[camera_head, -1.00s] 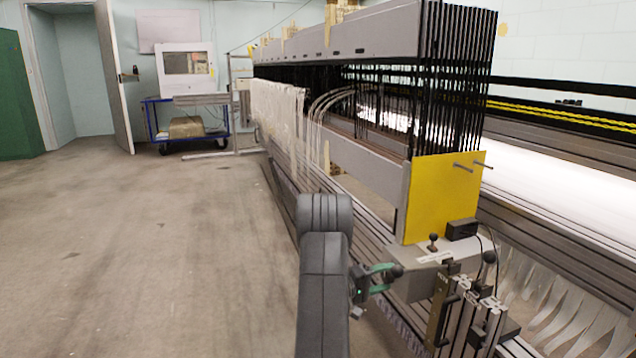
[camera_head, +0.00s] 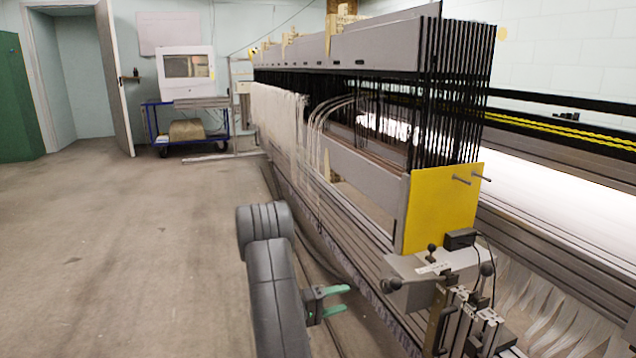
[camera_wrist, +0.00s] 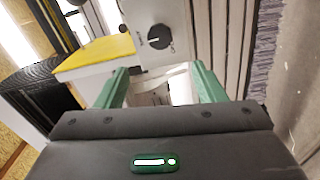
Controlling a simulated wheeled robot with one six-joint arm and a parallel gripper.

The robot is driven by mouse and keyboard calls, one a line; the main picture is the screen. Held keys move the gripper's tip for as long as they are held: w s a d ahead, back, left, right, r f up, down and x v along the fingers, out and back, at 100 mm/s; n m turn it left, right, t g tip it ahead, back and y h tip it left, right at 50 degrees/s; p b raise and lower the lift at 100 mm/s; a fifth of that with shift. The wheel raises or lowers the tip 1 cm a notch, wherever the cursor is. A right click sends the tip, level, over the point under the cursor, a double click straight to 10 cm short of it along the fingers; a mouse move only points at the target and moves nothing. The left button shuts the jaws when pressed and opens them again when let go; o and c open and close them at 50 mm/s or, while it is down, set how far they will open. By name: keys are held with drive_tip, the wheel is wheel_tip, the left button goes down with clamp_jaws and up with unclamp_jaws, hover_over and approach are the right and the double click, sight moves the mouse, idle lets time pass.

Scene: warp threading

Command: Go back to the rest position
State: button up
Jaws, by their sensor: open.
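My gripper (camera_head: 338,301) has green fingers and is in the lower middle of the head view, to the left of the loom's front end. Its fingers are apart with nothing between them. In the wrist view my gripper (camera_wrist: 157,85) also shows open and empty, with the grey end part and its black knob (camera_wrist: 159,37) beyond the fingertips. The loom (camera_head: 375,50) has a long grey top beam, many black hanging strands and a yellow plate (camera_head: 437,208) at its near end. My gripper is apart from the loom.
Grey metal brackets (camera_head: 470,315) and a black box (camera_head: 460,239) are at the loom's near end. Pale threads (camera_head: 278,105) hang along its left side. The floor (camera_head: 130,250) to the left is clear. A blue trolley (camera_head: 187,125) stands at the back.

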sight(383, 287)
drive_tip(key=b+x, duration=0.3)
drive_tip(key=x, duration=1.1)
drive_tip(key=shift+d, duration=0.1)
drive_tip(key=n, duration=0.4)
drive_tip(key=shift+n, duration=0.4)
drive_tip(key=n+p, duration=0.1)
drive_tip(key=n, duration=0.1)
drive_tip(key=n+p, duration=0.2)
drive_tip(key=shift+r, duration=0.3)
drive_tip(key=n+p, duration=0.6)
drive_tip(key=p, duration=0.1)
drive_tip(key=n+p, duration=0.3)
drive_tip(key=shift+p, duration=0.4)
drive_tip(key=shift+f+n+p, duration=0.15)
drive_tip(key=shift+n+p, duration=0.7)
drive_tip(key=shift+n, duration=0.15)
